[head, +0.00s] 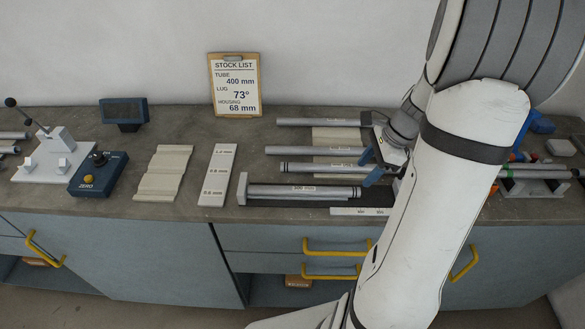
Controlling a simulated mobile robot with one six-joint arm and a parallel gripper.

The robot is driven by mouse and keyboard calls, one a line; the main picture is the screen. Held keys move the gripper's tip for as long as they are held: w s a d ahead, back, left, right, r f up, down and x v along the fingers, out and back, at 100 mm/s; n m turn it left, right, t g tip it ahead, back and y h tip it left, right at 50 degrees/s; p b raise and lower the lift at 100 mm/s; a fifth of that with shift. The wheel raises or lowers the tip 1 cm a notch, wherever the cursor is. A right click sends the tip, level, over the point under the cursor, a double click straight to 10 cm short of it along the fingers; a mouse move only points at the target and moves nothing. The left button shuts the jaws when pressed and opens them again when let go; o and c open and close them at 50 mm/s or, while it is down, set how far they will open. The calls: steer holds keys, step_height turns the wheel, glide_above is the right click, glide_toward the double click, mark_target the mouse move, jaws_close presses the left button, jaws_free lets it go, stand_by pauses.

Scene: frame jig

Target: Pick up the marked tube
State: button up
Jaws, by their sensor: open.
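Several grey metal tubes lie side by side on the bench, each with small printed marks. The back tube (318,122), the second tube (312,150) and the third tube (318,167) run left to right. The third has dark bands near its left end. A front tube (300,190), with a printed length I cannot read surely, lies in a dark tray (242,188). My gripper (370,168) is open, its blue fingers near the right end of the third tube. I cannot tell whether they touch it.
A stock list clipboard (236,85) reads tube 400 mm. A gauge plate (218,174), a ridged pale block (164,172), a blue ZERO box (98,174) and a white stand (52,155) fill the left. More tubes on a rack (535,174) are right of my arm.

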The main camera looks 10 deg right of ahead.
mark_target(354, 188)
steer(key=shift+m, duration=0.4)
steer(key=x, duration=0.5)
steer(key=p+x, duration=0.1)
steer(key=x, duration=0.1)
steer(key=shift+d+f, duration=0.2)
steer(key=shift+f, duration=0.3)
steer(key=shift+c, duration=0.4)
steer(key=shift+r, duration=0.1)
jaws_close()
